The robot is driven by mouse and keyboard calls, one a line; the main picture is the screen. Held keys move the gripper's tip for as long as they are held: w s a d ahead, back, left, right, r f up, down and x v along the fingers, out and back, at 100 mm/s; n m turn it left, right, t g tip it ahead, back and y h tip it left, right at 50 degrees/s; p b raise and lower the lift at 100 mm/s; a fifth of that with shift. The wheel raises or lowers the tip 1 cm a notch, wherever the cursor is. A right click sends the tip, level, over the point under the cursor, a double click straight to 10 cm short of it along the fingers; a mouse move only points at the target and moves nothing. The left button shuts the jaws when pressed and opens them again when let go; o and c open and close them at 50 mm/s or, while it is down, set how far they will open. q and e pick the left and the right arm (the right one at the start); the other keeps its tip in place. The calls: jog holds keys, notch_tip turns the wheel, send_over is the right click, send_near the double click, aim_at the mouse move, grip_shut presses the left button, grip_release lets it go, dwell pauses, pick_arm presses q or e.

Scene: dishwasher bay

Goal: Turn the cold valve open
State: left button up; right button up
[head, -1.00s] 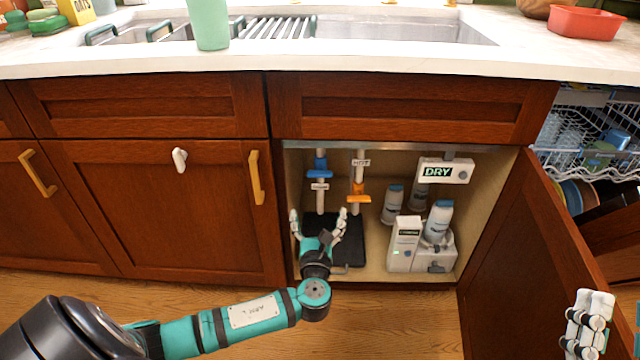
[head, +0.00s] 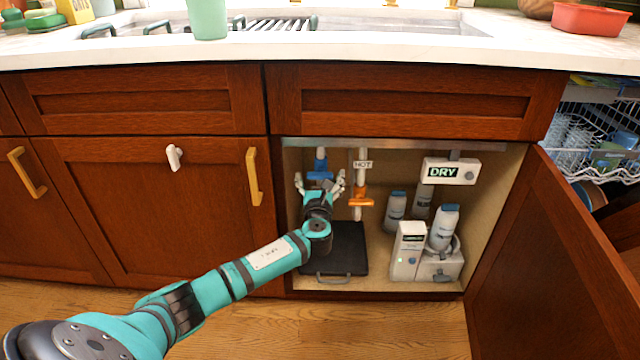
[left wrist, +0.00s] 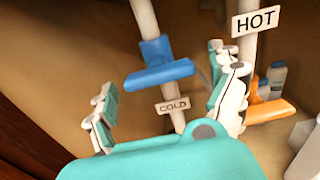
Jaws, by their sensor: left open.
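The blue cold valve (head: 320,172) sits on a white vertical pipe inside the open cabinet. In the left wrist view its blue handle (left wrist: 158,73) lies crosswise, slightly tilted, above the COLD tag (left wrist: 173,105). My left gripper (head: 320,182) is open just below and in front of the valve. In the left wrist view its two fingers (left wrist: 168,100) stand apart on either side of the cold pipe, with the handle beyond them; I see no clear contact. The gripper and wrist hide the lower cold pipe in the head view. My right gripper is not in view.
The orange hot valve (head: 361,195) with its HOT tag (head: 363,164) is close on the right. A black mat (head: 340,262) lies below. The open cabinet door (head: 535,240) bounds the right.

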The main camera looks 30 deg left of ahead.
pick_arm(q)
jog(key=shift+w+a, duration=0.15)
jog(key=shift+w, duration=0.15)
jog(key=shift+c, duration=0.4)
jog(key=c, duration=1.1)
